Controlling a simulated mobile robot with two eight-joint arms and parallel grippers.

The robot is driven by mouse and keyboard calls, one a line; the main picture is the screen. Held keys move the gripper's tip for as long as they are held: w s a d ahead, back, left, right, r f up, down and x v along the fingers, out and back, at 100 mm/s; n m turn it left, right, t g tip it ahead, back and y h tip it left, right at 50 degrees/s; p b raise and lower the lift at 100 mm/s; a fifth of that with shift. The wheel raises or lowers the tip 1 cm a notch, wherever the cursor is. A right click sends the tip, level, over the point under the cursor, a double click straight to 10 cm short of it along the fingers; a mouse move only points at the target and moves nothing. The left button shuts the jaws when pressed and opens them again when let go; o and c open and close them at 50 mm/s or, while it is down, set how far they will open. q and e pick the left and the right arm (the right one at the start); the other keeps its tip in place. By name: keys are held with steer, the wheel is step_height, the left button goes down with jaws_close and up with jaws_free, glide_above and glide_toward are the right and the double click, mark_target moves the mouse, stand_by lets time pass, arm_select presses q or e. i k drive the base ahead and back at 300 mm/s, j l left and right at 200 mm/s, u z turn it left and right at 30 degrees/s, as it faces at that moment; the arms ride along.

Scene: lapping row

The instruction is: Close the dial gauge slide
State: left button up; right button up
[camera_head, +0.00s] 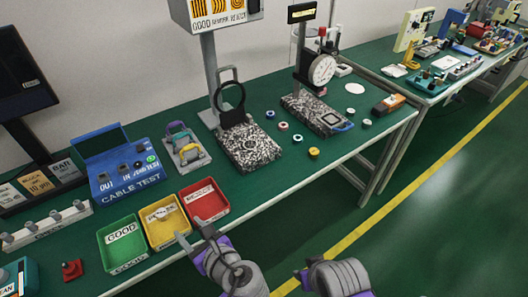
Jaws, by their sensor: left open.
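The dial gauge (321,70) has a round white face and hangs on a dark upright stand at the back of the green bench. Below it is a speckled stone base (318,115) with a blue-edged piece (343,127) at its front right end. I cannot tell how far the gauge's slide is open. My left gripper (191,236) is open and empty, in front of the red and yellow trays, well left of and nearer than the gauge. My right gripper (304,279) is low in front of the bench; its fingers are small and unclear.
A second speckled base with a black ring (231,98) stands left of the gauge. Red (222,211), yellow (161,241) and green (110,262) trays line the front edge. Several small round parts lie around the gauge. An orange-black device (389,104) sits right.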

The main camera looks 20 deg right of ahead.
mark_target(332, 120)
steer(key=z, duration=1.25)
